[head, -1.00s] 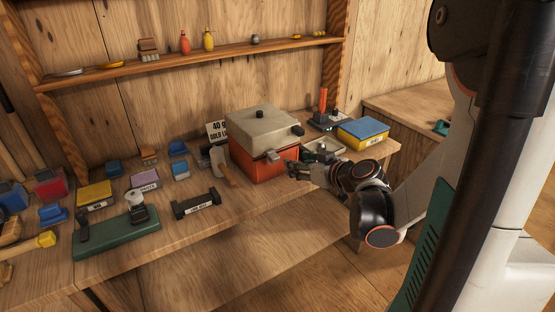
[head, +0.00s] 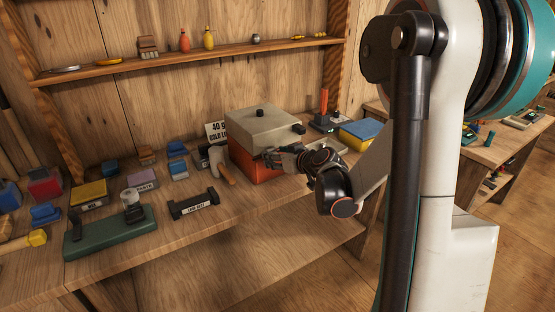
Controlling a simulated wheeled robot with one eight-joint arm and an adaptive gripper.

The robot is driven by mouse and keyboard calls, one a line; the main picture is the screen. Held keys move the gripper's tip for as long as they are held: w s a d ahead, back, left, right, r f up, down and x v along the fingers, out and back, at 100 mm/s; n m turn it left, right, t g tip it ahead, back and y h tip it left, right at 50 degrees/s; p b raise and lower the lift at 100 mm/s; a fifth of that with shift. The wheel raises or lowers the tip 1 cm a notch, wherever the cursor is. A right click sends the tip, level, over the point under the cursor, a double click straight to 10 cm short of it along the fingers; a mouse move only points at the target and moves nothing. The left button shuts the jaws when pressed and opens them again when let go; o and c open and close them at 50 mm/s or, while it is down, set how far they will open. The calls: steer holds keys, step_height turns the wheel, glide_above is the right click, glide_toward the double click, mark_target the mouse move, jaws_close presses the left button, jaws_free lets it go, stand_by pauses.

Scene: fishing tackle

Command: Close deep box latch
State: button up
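The deep box stands on the workbench in the head view, with an orange body (head: 243,163) and a grey-beige lid (head: 258,126) that sits down on it. The lid has a dark knob on top and a dark piece at its right corner. My gripper (head: 275,158) is at the front face of the box, close below the lid edge. It covers the place where the latch showed earlier, so the latch is largely hidden. I cannot tell whether the fingers touch the latch or how far apart they are.
A wooden-handled tool (head: 221,165) leans by the box's left side. A black labelled holder (head: 194,206) and a green base (head: 110,232) lie to the left. A blue-and-yellow box (head: 357,134) stands to the right. The bench front near the box is clear.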

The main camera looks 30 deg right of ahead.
steer(key=c, duration=1.1)
steer(key=shift+o, duration=0.3)
steer(key=shift+w+r+g+p, duration=0.3)
steer(key=shift+g+p, duration=0.2)
steer(key=shift+p, duration=0.6)
steer(key=shift+f, duration=0.1)
steer(key=o, duration=1)
steer(key=shift+o, duration=0.2)
steer(key=a+v, duration=0.1)
steer(key=v, duration=1.1)
steer(key=shift+d, duration=0.35)
steer(key=shift+w, duration=0.1)
